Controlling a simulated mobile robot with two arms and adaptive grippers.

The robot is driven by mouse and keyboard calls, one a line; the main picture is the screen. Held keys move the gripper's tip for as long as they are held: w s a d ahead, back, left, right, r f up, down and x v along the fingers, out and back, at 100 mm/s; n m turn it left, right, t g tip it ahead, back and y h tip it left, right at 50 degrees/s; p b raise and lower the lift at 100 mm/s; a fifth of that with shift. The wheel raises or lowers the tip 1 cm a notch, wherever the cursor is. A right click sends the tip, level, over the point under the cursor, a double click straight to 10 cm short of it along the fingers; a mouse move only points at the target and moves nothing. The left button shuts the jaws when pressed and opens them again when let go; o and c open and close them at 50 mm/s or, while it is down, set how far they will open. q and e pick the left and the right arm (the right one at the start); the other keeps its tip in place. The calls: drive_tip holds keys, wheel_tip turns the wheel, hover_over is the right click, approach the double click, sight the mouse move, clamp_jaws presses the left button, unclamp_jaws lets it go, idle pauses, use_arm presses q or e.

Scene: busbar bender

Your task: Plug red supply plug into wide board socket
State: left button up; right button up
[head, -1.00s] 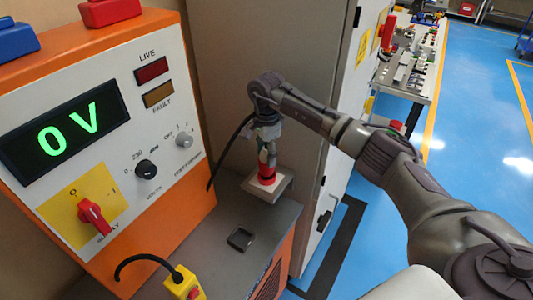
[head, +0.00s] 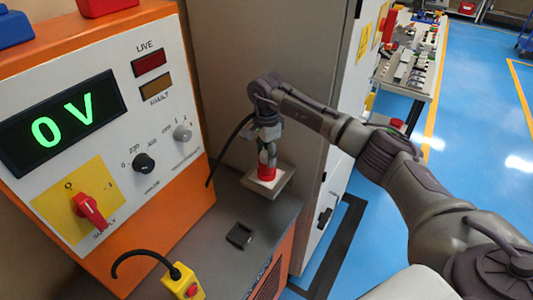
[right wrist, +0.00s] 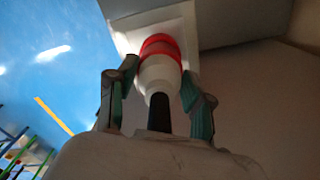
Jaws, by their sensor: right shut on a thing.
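The red supply plug (head: 266,172) is upright at the white board socket plate (head: 270,190). In the right wrist view the plug (right wrist: 157,70) shows a white body, a red collar and a black cable, and its collar meets the white plate (right wrist: 122,38). How deep it sits in the socket is hidden. My right gripper (head: 267,153) is above the plate, shut on the plug; its two fingers show on either side of the plug in the right wrist view (right wrist: 156,100). My left gripper is not in view.
The orange test panel (head: 90,140) at left reads 0 V, with a red supply switch (head: 88,210). A black square piece (head: 240,236) and a yellow box (head: 183,283) are in front. A grey cabinet (head: 290,60) stands behind; the blue floor (head: 470,160) at right is clear.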

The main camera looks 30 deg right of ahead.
drive_tip(key=shift+s+f+b, duration=0.1)
drive_tip(key=shift+f+b, duration=0.35)
drive_tip(key=shift+f, duration=0.2)
drive_tip(key=o, duration=1.4)
drive_tip(key=shift+c, duration=0.2)
wheel_tip(320, 180, up, 12)
drive_tip(key=shift+f, duration=0.1)
